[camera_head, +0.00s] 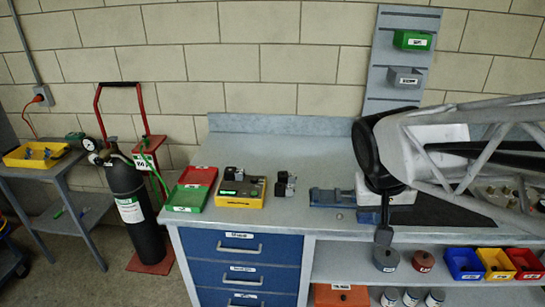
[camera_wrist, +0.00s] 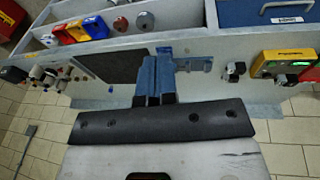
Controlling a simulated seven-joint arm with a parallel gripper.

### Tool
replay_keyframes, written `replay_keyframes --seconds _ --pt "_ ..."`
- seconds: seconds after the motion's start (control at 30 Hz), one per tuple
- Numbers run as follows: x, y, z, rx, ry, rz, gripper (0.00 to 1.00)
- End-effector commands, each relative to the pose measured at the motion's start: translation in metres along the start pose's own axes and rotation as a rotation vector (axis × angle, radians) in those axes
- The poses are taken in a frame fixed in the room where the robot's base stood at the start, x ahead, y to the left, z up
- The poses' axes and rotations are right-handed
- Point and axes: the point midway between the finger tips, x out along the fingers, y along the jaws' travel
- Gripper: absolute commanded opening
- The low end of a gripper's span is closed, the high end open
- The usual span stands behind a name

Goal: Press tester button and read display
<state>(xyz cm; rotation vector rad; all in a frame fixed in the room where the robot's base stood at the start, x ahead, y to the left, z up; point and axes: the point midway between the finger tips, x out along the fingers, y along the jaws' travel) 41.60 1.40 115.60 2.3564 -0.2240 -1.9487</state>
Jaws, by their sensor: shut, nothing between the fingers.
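The tester is a yellow box (camera_head: 240,191) with a dark top panel and small green patches, lying on the bench left of centre. Its button and any reading are too small to make out. In the wrist view my gripper (camera_wrist: 154,97) appears in front of the blue vise (camera_wrist: 187,64).
Black-and-grey fittings (camera_head: 286,184) stand just right of the tester. Red and green trays (camera_head: 190,189) lie to its left. The blue vise (camera_head: 328,197) sits between the fittings and my gripper. A gas cylinder (camera_head: 134,205) stands left of the bench.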

Motion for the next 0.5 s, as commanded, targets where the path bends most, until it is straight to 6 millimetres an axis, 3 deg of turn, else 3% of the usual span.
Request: replay_keyframes --seconds 0.5 --pt "0.015 -0.052 -0.101 0.003 0.021 0.148 0.00"
